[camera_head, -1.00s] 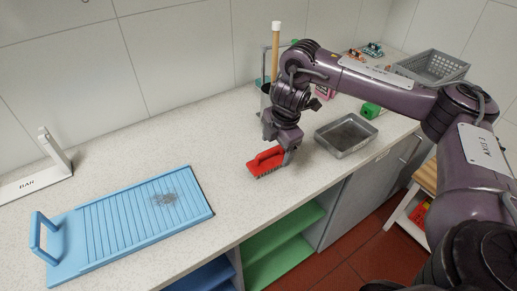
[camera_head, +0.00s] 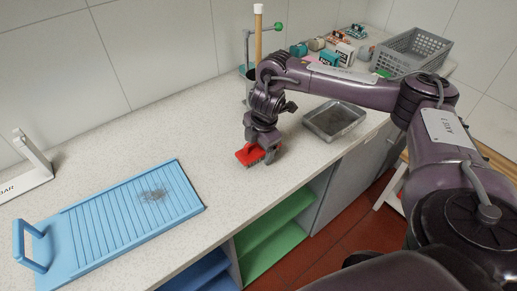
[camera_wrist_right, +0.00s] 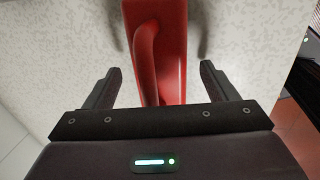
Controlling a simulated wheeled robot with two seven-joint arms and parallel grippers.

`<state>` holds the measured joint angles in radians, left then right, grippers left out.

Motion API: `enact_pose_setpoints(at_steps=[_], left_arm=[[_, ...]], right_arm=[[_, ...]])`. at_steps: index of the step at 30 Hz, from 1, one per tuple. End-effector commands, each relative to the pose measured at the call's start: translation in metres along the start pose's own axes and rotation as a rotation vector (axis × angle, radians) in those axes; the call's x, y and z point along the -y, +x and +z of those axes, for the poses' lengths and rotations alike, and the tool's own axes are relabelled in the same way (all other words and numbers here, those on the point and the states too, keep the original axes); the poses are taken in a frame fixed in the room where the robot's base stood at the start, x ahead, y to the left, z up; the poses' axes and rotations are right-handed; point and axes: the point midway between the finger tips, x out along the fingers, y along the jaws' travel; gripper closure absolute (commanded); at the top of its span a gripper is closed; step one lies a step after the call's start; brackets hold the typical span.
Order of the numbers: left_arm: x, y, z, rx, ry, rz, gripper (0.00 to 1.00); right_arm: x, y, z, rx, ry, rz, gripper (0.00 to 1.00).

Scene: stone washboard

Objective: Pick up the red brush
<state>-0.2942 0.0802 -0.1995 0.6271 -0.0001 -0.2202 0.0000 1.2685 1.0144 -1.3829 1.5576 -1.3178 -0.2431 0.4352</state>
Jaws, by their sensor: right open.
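The red brush (camera_head: 249,156) rests on the speckled counter, under my right gripper (camera_head: 262,150). In the right wrist view the brush (camera_wrist_right: 172,35) lies between the two fingers of the right gripper (camera_wrist_right: 160,82), with its raised handle running along the middle. The fingers are apart, with a gap on each side of the brush, so the gripper is open and holds nothing. In the head view the gripper's fingers partly hide the brush. My left gripper is not in view.
A blue washboard (camera_head: 120,220) with a dark smudge lies at the left. A grey metal tray (camera_head: 334,121) sits right of the gripper. A grey basket (camera_head: 412,50) and several small items stand at the back. The counter (camera_head: 110,145) behind the washboard is clear.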

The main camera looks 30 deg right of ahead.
Motion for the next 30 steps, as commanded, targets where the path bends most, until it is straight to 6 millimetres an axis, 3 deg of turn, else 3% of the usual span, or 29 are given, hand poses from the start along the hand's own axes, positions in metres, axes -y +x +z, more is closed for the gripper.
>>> enact_pose_setpoints(at_steps=[3,15,24,30], left_arm=[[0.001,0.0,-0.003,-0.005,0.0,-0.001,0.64],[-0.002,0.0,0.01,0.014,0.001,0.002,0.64],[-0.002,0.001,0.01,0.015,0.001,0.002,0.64],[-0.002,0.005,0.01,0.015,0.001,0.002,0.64]], right_arm=[[0.0,0.0,0.0,0.0,0.0,0.0,0.22],[0.0,0.0,0.0,0.0,0.0,0.001,0.71],[-0.001,-0.003,0.0,-0.001,0.001,0.002,0.71],[-0.006,-0.023,0.0,-0.001,0.0,0.005,0.71]])
